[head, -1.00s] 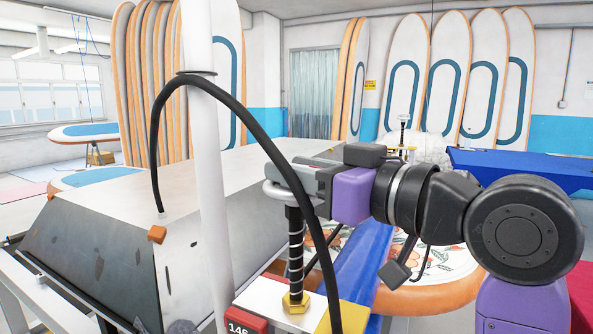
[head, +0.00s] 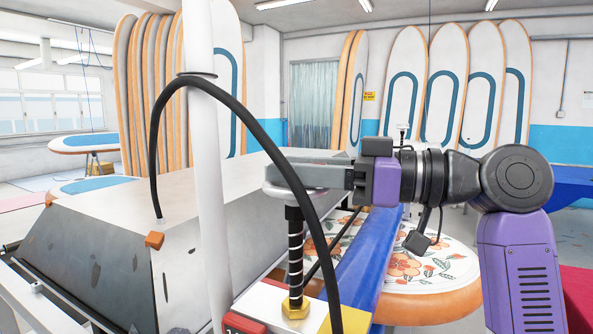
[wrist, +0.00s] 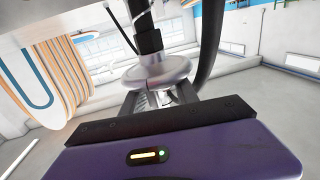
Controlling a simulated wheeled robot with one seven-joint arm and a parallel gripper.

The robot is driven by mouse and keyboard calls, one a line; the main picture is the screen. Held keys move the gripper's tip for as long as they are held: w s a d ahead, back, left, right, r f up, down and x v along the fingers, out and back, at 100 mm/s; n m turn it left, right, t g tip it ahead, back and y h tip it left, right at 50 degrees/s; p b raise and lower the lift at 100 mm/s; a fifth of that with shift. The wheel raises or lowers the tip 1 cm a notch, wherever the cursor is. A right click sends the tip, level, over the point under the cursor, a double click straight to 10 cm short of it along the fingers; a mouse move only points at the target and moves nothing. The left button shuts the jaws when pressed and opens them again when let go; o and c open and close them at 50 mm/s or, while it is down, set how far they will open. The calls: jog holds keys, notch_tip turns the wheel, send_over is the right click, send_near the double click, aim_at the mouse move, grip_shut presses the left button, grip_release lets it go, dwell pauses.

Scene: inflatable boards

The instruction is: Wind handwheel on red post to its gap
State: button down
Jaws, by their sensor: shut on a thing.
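The grey metal handwheel (head: 276,189) sits on top of an upright black spindle with pale bands (head: 295,247), which has a gold nut (head: 295,308) at its foot. The red block (head: 243,324) shows at the bottom edge, mostly cut off. My gripper (head: 293,176) reaches in from the right and is shut on the handwheel. A black hose partly hides the fingers and wheel. In the wrist view, the rounded silver handwheel (wrist: 157,73) lies at my gripper's fingers (wrist: 160,98). No gap mark can be made out.
A large grey-white cabinet (head: 130,210) stands left. Boards line the walls.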

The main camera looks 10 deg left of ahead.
jog(key=shift+f, duration=0.25)
jog(key=c, duration=0.9)
grip_release()
jog(key=d, duration=0.2)
jog(key=s+d+b, duration=0.1)
jog(key=d, duration=0.2)
jog(key=d+b, duration=0.1)
jog(key=d, duration=0.1)
jog(key=shift+s+d+r, duration=0.1)
jog(key=shift+s+d, duration=0.15)
jog(key=shift+d, duration=0.15)
